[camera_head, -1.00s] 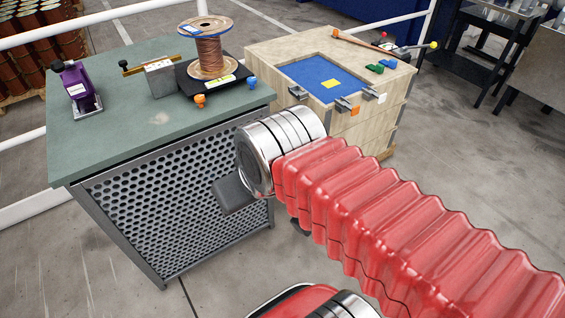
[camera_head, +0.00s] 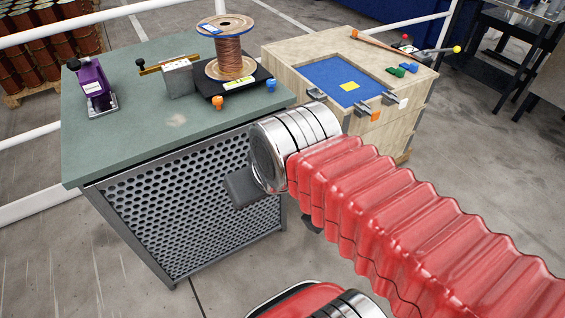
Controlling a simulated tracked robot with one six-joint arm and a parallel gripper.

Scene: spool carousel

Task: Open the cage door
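The perforated grey metal panel (camera_head: 180,215) on the front of the green-topped bench (camera_head: 130,130) looks like the cage door. It sits flush in its frame and appears closed. Its right part is partly hidden by my arm, and I cannot make out a handle or latch. My red ribbed arm comes in from the right and ends in a chrome collar in front of the panel's upper right. A dark grey part of my gripper (camera_head: 242,188) shows beside the collar, overlapping the panel in the picture. Its fingers are hidden, and contact cannot be told.
On the bench stand a copper wire spool (camera_head: 230,55) on a black base, a metal block (camera_head: 178,78) and a purple clamp tool (camera_head: 95,88). A wooden crate (camera_head: 390,125) with a blue top stands to the right. Open concrete floor lies at lower left.

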